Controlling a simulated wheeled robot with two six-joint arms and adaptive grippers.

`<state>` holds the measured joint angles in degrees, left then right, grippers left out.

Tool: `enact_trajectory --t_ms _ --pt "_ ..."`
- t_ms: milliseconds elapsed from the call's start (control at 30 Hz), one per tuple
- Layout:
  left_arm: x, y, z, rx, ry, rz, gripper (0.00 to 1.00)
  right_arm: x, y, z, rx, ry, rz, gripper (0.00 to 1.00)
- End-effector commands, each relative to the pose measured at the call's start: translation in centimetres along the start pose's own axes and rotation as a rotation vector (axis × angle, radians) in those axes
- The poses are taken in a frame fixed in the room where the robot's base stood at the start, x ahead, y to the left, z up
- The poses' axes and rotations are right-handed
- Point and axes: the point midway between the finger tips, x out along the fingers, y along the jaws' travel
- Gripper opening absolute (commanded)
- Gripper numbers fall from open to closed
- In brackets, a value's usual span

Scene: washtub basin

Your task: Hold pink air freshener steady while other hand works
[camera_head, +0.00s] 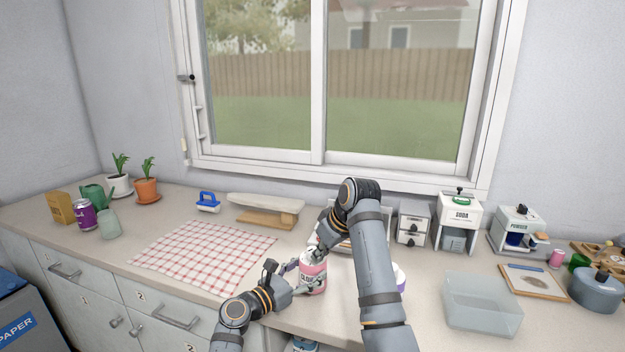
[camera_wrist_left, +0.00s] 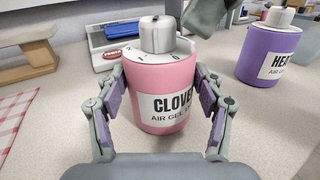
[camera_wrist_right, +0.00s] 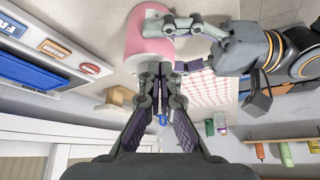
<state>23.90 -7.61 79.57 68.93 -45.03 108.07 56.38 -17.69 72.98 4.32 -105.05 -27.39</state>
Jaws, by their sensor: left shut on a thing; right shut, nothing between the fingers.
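The pink air freshener (camera_head: 313,274), labelled "CLOVE", stands upright on the counter with a silver knob on its numbered top, seen in the left wrist view (camera_wrist_left: 165,88). My left gripper (camera_head: 298,272) is shut on its body, one finger on each side, in the left wrist view (camera_wrist_left: 162,95). My right gripper (camera_wrist_right: 158,72) is shut and empty close to the pink can (camera_wrist_right: 135,45); I cannot tell if it touches. Part of my right gripper shows above the can in the left wrist view (camera_wrist_left: 205,14). My right arm hides some of the counter in the head view.
A purple air freshener (camera_wrist_left: 268,54) stands to the right of the pink one. A checked cloth (camera_head: 205,255) lies to the left. A clear tub (camera_head: 483,305) and a soda machine (camera_head: 458,220) are to the right. A wooden stand (camera_head: 266,214) is behind.

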Motion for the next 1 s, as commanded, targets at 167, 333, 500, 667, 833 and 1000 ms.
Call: enact_trajectory --t_ms 167,333,500,667,833,1000 --pt "0.0 0.1 -0.1 -0.001 0.002 0.001 0.27 -1.2 0.1 -0.7 0.000 0.001 0.003 0.00" --pt "-0.1 0.1 -0.1 0.000 0.002 0.002 0.27 -3.4 0.1 -1.8 0.000 0.000 0.004 0.00" --pt "-0.1 0.1 -0.1 0.000 0.002 0.003 0.27 -4.9 0.1 -2.7 0.002 -0.001 0.003 0.00" --pt "-0.1 0.1 -0.1 0.000 0.002 0.003 0.27 -5.3 0.1 -2.8 0.002 -0.003 0.002 0.00" --pt "-0.1 0.1 -0.1 0.000 0.002 0.004 0.27 -5.3 0.2 -2.8 0.002 -0.003 0.003 0.00" --pt "-0.1 0.1 -0.1 0.000 0.002 0.004 0.27 -6.0 2.5 -3.4 0.002 -0.005 0.006 0.00"
